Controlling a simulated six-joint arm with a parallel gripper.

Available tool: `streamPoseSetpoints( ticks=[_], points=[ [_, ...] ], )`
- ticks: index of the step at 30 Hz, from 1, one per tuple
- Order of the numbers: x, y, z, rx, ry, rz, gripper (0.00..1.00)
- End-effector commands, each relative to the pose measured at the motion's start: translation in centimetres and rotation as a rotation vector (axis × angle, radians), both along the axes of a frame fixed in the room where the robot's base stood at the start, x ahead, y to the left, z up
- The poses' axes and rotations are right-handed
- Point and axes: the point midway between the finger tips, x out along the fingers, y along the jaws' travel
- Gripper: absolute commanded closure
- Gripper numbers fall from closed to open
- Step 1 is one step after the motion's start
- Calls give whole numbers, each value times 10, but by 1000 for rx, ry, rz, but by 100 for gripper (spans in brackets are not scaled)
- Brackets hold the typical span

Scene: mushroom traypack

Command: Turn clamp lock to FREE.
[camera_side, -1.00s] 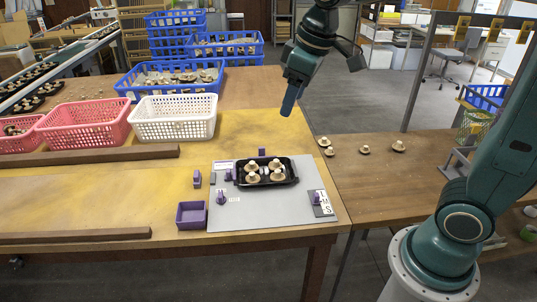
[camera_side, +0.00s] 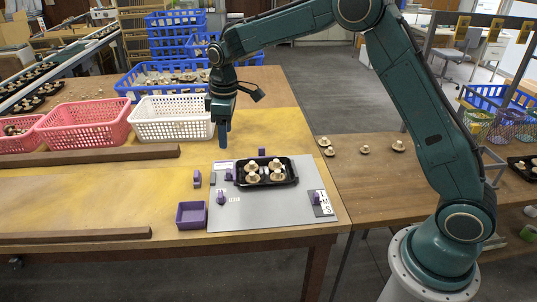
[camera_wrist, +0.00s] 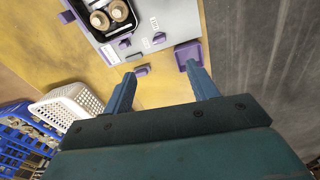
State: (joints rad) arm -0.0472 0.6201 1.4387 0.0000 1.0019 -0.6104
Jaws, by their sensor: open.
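The grey board (camera_side: 285,216) carries several purple fittings, and I cannot tell for sure which is the clamp lock. One purple knob (camera_side: 221,197) stands on its left part beside small white labels, too small to read. Another purple fitting (camera_side: 228,176) sits by the left end of a black mushroom tray (camera_side: 279,184); it also shows in the wrist view (camera_wrist: 125,43). A purple piece (camera_side: 197,178) stands just left of the board; in the wrist view (camera_wrist: 142,70) it appears between my fingers. My gripper (camera_side: 222,143) is open and empty, above the table behind the board's left part.
A purple open box (camera_side: 191,226) sits at the board's front left. A white basket (camera_side: 173,132) and pink basket (camera_side: 85,140) stand at the back left, with wooden rails (camera_side: 90,157) in front. Another purple fitting (camera_side: 318,197) with letter labels is at the board's right.

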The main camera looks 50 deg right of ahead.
Motion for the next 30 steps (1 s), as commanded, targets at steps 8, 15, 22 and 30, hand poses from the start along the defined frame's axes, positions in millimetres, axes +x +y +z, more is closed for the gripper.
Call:
streamPoseSetpoints(
  ticks=[8,15,22,30],
  points=[
    [32,5,-65,-7,60,90,42],
    [41,7,-90,-9,80,127,42],
    [42,7,-91,-9,81,129,42],
    [42,7,-105,-9,83,128,42]
  ],
)
